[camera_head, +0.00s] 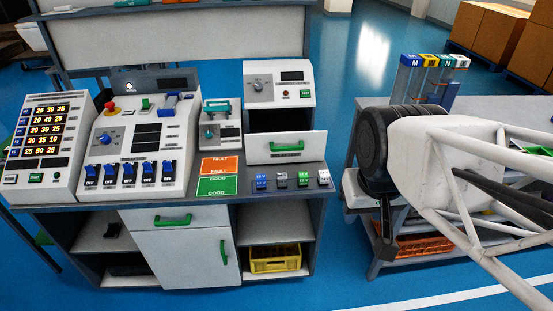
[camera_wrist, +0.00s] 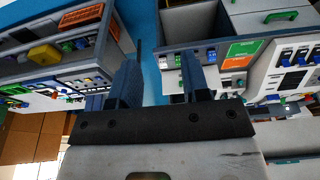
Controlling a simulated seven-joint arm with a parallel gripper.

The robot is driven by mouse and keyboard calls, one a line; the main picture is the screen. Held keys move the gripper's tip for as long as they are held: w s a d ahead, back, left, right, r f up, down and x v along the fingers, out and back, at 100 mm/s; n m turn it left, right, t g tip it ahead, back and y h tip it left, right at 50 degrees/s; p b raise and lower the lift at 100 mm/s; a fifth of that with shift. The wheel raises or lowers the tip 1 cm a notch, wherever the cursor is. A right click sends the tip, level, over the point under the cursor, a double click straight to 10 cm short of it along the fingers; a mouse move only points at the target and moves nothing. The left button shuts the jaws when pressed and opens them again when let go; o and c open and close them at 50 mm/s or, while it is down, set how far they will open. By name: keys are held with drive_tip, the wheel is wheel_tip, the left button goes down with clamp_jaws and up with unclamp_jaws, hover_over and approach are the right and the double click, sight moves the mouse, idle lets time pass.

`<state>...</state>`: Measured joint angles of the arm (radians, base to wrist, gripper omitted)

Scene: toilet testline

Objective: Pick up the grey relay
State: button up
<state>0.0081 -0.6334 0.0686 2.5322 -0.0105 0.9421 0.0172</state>
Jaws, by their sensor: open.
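The grey relay (camera_head: 282,180) stands on the front right of the workbench top, in a row between a blue relay (camera_head: 261,181) and a green relay (camera_head: 303,179). A white relay (camera_head: 324,177) is at the right end of the row. My gripper (camera_head: 386,255) hangs to the right of the bench, apart from the relays. In the wrist view my gripper (camera_wrist: 160,62) is open, with nothing between its fingers. The relay row shows small there beside the right finger, partly hidden by it, and I cannot tell the grey one clearly.
Red and green FAULT/GOOD cards (camera_head: 219,175) lie left of the relays. A drawer with a green handle (camera_head: 287,147) is behind them. Control panels (camera_head: 138,150) fill the bench's left. A second table (camera_head: 365,103) with colored bins (camera_head: 430,80) stands at right. Blue floor separates them.

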drive_tip(key=shift+o, duration=0.3)
drive_tip(key=o, duration=0.4)
drive_tip(key=t, duration=0.7)
approach(282, 177)
drive_tip(key=w+f+t, duration=0.1)
drive_tip(key=f, duration=0.1)
drive_tip(key=w+f+t, duration=0.1)
drive_tip(key=w+f, duration=0.1)
drive_tip(key=shift+d+f+t, duration=0.1)
drive_tip(key=shift+f+t, duration=0.05)
drive_tip(key=shift+t, duration=0.15)
